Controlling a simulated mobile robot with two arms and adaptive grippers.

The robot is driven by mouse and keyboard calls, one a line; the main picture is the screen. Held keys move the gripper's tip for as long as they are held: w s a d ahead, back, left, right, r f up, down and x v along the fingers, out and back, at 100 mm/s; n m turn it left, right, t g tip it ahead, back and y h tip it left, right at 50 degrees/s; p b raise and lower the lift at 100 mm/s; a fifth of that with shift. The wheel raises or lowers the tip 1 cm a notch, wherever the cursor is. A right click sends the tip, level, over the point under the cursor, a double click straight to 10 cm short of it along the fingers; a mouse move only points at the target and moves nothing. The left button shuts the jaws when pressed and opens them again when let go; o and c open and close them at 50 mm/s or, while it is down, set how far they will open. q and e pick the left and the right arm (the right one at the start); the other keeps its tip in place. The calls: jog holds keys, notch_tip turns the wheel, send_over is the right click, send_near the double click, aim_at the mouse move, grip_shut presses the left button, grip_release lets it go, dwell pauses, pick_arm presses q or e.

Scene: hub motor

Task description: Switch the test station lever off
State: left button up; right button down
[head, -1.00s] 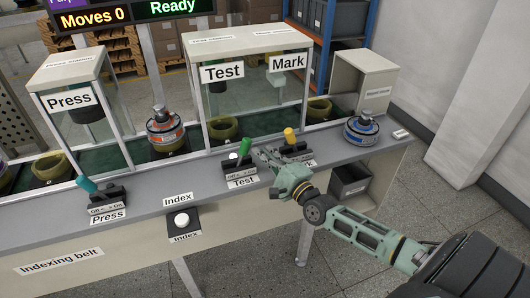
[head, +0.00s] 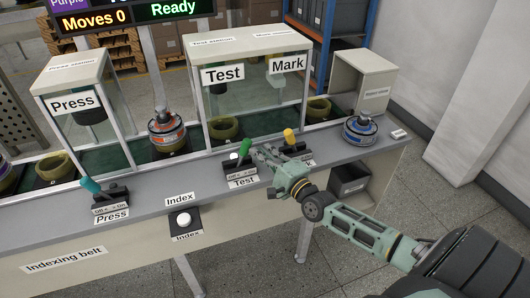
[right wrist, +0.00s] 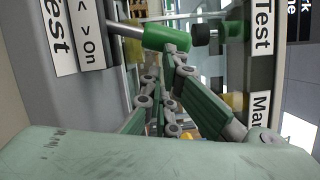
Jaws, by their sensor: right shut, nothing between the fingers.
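The test lever has a green handle (head: 244,147) on a dark base behind the "Test" label (head: 243,181). Its handle leans to the right, toward the "On" side of its plate. My right gripper (head: 261,153) is shut and empty, just right of the green handle. In the right wrist view, the green handle (right wrist: 167,37) lies right at the tips of my shut fingers (right wrist: 174,52); I cannot tell whether they touch. The arm hides part of the mark lever's label. My left gripper is out of view.
The teal press lever (head: 90,185) and white index button (head: 184,219) are to the left. The glass test enclosure (head: 255,95) stands behind. A motor (head: 360,130) sits at the right.

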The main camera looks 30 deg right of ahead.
aim_at(244, 145)
jog(key=shift+a+r+n+p, duration=0.3)
jog(key=shift+r+n+p, duration=0.25)
jog(key=shift+p, duration=0.5)
jog(key=a+r+n+p, duration=0.1)
jog(key=p, duration=0.2)
jog(key=a+r+n+g+p, duration=0.1)
jog(key=n+p, duration=0.1)
jog(key=p, duration=0.1)
jog(key=shift+w+a, duration=0.1)
jog(key=shift+w, duration=0.2)
jog(key=shift+w+a+n+g+p, duration=0.15)
jog(key=shift+a+n+g+p, duration=0.35)
jog(key=shift+p, duration=0.4)
jog(key=shift+w+a, duration=0.1)
jog(key=shift+a, duration=0.3)
jog(key=shift+a+p, duration=0.1)
jog(key=shift+p, duration=0.2)
jog(key=shift+r, duration=0.1)
